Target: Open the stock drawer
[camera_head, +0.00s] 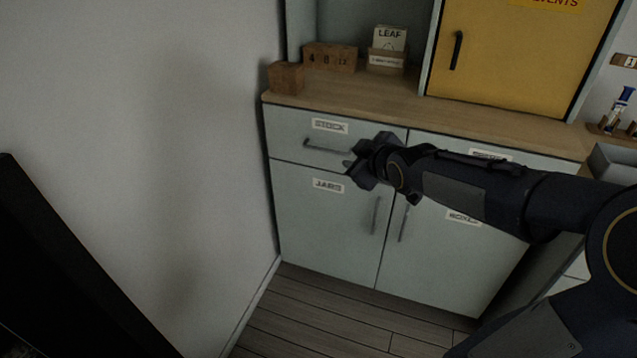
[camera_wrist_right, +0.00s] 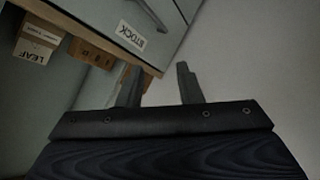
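The stock drawer (camera_head: 290,122) is the upper left drawer of the pale cabinet, with a "STOCK" label, and its front looks flush. Its dark bar handle (camera_head: 322,147) runs across the front below the label; the right end is close to or behind my right gripper. My right gripper (camera_head: 352,165) is in front of the drawer's lower right part. In the right wrist view my right gripper (camera_wrist_right: 158,82) has its fingers apart with nothing between them. That view also shows the stock label (camera_wrist_right: 131,33) and part of the handle (camera_wrist_right: 152,15). My left gripper is not in view.
Below is the "JARS" door (camera_head: 320,220), with another door to its right. The wooden worktop (camera_head: 480,120) holds small wooden boxes (camera_head: 330,57) and a leaf card holder (camera_head: 386,60). A yellow cabinet door (camera_head: 520,50) stands above. A wall (camera_head: 190,130) borders the left; the floor (camera_head: 300,310) in front is clear.

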